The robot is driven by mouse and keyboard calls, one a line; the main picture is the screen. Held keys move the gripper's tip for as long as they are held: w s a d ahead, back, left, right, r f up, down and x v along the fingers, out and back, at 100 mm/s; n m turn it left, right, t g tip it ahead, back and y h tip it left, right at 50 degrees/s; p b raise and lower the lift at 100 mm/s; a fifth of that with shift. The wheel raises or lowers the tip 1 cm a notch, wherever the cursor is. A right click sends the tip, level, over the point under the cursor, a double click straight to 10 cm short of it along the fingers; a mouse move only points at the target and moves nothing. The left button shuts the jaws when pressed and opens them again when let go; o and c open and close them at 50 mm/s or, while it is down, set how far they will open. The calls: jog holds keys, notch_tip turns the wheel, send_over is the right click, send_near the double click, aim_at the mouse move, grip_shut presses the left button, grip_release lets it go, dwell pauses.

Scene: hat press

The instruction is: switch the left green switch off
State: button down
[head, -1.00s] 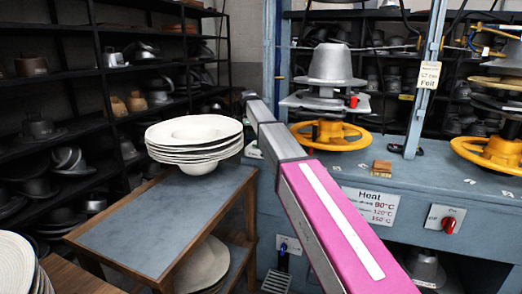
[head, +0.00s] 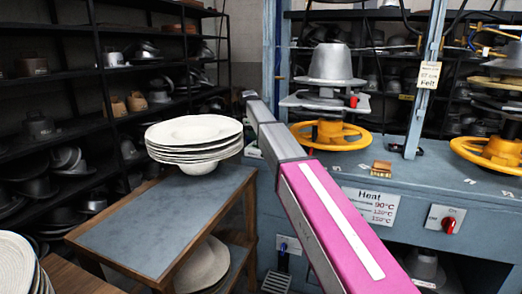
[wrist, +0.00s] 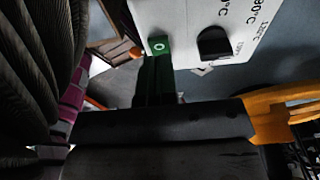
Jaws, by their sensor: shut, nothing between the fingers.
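In the wrist view a green switch (wrist: 159,45) with a white ring mark sits on a white panel (wrist: 185,18). My gripper (wrist: 153,66) is seen there as dark, narrow fingers, shut and empty. Their tips are just below the switch in the picture; I cannot tell whether they touch it. Only this one green switch shows clearly. In the head view my gripper and the switch are hidden behind my arm.
A black knob (wrist: 214,42) is right of the switch. In the head view a stack of pale hats (head: 195,133) stands on a grey-topped table (head: 165,220), left of my arm. A yellow handwheel (head: 348,137) and the blue press bench (head: 300,190) are right of it.

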jog(key=shift+f, duration=1.15)
dwell(0.8)
jog(key=shift+r, duration=3.5)
